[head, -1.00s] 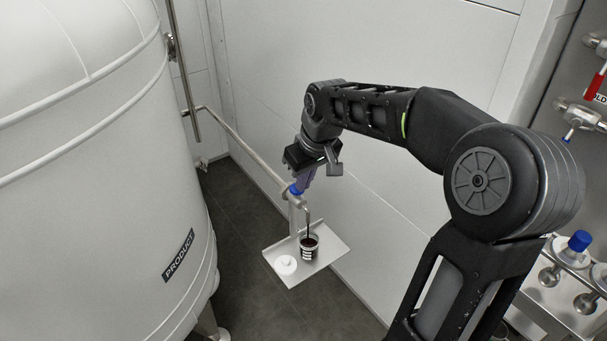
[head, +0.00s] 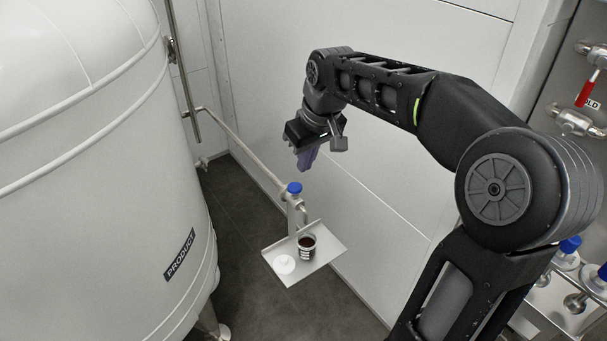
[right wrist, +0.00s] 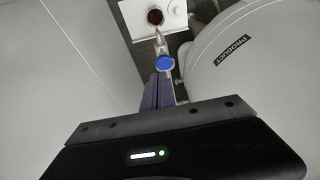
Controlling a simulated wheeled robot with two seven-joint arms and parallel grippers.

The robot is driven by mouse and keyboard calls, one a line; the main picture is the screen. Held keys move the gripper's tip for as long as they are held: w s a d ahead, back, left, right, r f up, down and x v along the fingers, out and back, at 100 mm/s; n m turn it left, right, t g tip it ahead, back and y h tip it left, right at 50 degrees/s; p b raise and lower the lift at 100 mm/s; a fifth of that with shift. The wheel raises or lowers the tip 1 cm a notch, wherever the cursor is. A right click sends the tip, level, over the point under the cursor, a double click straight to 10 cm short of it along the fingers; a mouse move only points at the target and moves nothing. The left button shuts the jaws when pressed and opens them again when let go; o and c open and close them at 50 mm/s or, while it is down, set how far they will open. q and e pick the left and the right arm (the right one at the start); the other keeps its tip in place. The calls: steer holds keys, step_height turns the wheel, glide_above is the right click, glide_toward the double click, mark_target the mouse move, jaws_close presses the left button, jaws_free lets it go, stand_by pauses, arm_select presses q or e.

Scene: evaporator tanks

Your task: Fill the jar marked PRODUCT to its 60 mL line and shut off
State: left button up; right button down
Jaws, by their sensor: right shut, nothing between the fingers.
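The jar (head: 307,246) stands upright on a small metal shelf (head: 328,258) under the spout, with dark liquid in it. Its 60 mL line is too small to read. No stream shows between spout and jar. The sampling valve with its blue knob (head: 294,188) sits at the end of the thin pipe. The jar (right wrist: 155,17) and blue knob (right wrist: 165,62) also show in the right wrist view. My right gripper (head: 306,166) is shut and empty, above the knob and apart from it. A white lid (head: 285,264) lies on the shelf beside the jar. My left gripper is not in view.
The large white tank (head: 90,170) with the PRODUCT label (head: 180,254) stands at left. A pale wall panel (head: 390,190) is close behind the shelf. At right are a red-handled valve (head: 587,92) and a rack with blue-capped items (head: 570,245).

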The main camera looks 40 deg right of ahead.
steer(key=v, duration=0.6)
steer(key=shift+w, duration=0.2)
steer(key=shift+r, duration=0.15)
